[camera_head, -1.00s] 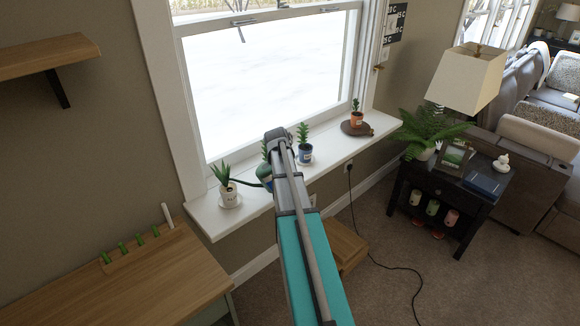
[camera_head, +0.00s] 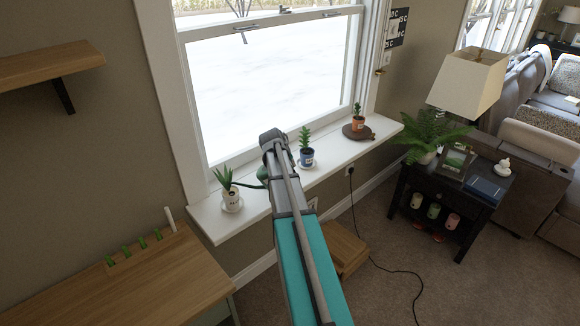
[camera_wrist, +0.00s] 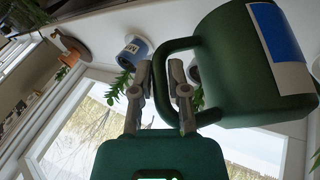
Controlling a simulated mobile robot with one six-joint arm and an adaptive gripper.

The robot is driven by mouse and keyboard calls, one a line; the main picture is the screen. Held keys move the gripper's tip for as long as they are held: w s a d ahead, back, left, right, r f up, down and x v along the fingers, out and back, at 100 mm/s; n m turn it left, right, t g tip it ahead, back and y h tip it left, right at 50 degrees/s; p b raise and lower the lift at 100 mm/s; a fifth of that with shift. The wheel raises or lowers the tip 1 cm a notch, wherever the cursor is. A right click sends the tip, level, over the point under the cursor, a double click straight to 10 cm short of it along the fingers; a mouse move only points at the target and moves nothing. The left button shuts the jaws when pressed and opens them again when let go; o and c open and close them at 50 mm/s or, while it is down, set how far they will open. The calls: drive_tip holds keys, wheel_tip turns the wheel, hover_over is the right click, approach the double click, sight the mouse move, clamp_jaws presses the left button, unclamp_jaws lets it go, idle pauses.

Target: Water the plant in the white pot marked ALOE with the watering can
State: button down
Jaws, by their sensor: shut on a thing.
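The white pot (camera_head: 231,201) stands on a saucer at the sill's left end with a spiky green plant (camera_head: 226,180) in it; its lettering is too small to read. My gripper (camera_wrist: 160,80) is shut on the handle of the green watering can (camera_wrist: 235,75), which bears a blue and white label. In the head view, my arm hides my gripper and most of the can. The can's dark green spout (camera_head: 250,185) points left, its end close beside the white pot's plant. I cannot tell whether water flows.
A blue pot (camera_head: 307,157) stands on the white sill (camera_head: 330,150), right of my arm. A terracotta pot (camera_head: 358,125) on a round wooden board (camera_head: 352,134) is farther right. A wooden desk (camera_head: 150,285) is at lower left. A lamp (camera_head: 468,80) stands at right.

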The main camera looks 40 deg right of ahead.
drive_tip(key=shift+w+a+r+h+p, duration=0.15)
drive_tip(key=shift+r+h+p, duration=0.15)
drive_tip(key=shift+r+p, duration=0.25)
drive_tip(key=shift+w+a+r+h+p, duration=0.15)
drive_tip(key=shift+r+h+p, duration=0.15)
drive_tip(key=shift+r, duration=0.45)
drive_tip(key=shift+w+a+r+n+g+h+p, duration=0.1)
drive_tip(key=shift+w+a+r+g+h+p, duration=0.15)
drive_tip(key=shift+r, duration=0.3)
drive_tip(key=shift+a+r+n+g+h+p, duration=0.1)
drive_tip(key=shift+a+r+g+h+p, duration=0.1)
drive_tip(key=shift+a+r+p, duration=0.25)
drive_tip(key=shift+w+a+r+n+g+h+p, duration=0.15)
drive_tip(key=shift+r+h+p, duration=0.1)
drive_tip(key=shift+r, duration=0.4)
drive_tip(key=shift+d+f, duration=0.1)
drive_tip(key=shift+f, duration=0.05)
